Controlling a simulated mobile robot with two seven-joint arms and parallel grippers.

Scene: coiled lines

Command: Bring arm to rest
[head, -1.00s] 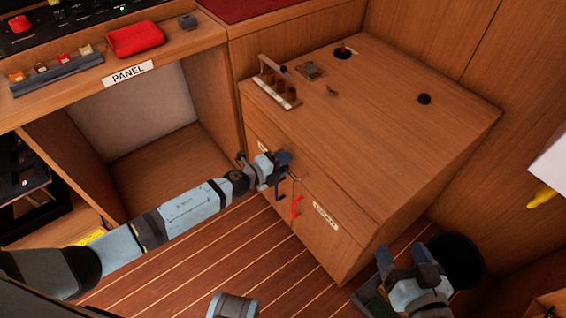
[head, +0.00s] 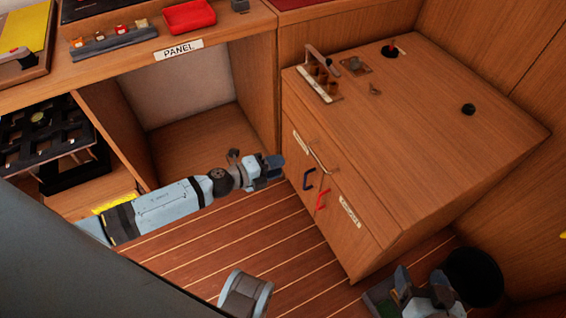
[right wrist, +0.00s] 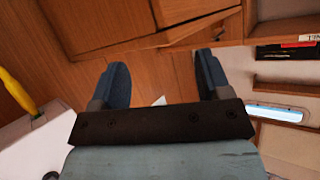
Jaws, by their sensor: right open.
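My left gripper (head: 270,169) is at the end of the arm from the left, just left of the wooden cabinet's front. Its dark fingers are small here, and I cannot tell whether they are open. Nothing shows held in it. My right gripper (head: 413,289) is low at the right in the head view. In the right wrist view its two blue fingers (right wrist: 163,82) are wide apart with nothing between them.
A rack (head: 322,80) stands on top. A black round bin (head: 475,277) is beside my right gripper. An open recess (head: 205,140) lies under the PANEL shelf.

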